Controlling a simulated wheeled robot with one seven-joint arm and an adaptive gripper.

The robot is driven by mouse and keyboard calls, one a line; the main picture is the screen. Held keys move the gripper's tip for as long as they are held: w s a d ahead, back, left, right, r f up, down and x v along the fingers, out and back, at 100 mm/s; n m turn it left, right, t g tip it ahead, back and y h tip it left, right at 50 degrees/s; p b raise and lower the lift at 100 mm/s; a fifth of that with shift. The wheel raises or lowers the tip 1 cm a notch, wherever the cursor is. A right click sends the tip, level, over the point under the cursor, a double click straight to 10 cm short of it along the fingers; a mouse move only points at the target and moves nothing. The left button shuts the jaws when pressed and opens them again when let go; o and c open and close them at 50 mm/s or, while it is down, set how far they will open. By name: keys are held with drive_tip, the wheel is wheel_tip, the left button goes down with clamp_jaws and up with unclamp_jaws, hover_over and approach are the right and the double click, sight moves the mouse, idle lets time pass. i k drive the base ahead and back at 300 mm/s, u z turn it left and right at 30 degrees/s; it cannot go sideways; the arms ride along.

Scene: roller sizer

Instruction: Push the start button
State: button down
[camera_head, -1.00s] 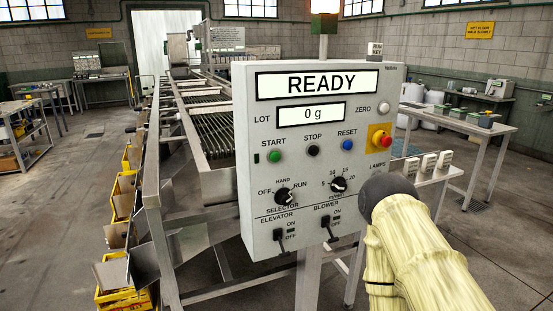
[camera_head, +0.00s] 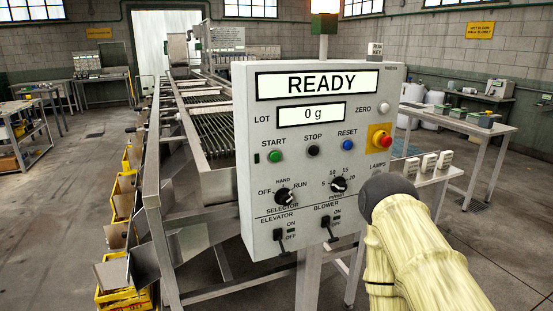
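The grey control panel (camera_head: 262,180) stands upright in the middle of the view, facing me. The start button (camera_head: 275,156) is a green round button at its left, under the label START. My arm, in a cream sleeve with a dark rounded end, reaches in from the lower right and covers part of the panel's lower right edge. No gripper fingers show, and nothing of mine is in front of the start button.
Beside the start button are a black stop button (camera_head: 313,151) and a blue reset button (camera_head: 348,145). A red emergency knob (camera_head: 381,141) is at the right edge. The roller sizer (camera_head: 206,125) stands behind.

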sight(275, 157)
drive_tip(key=u, duration=2.4)
drive_tip(key=i, duration=1.4)
drive_tip(key=z, duration=3.55)
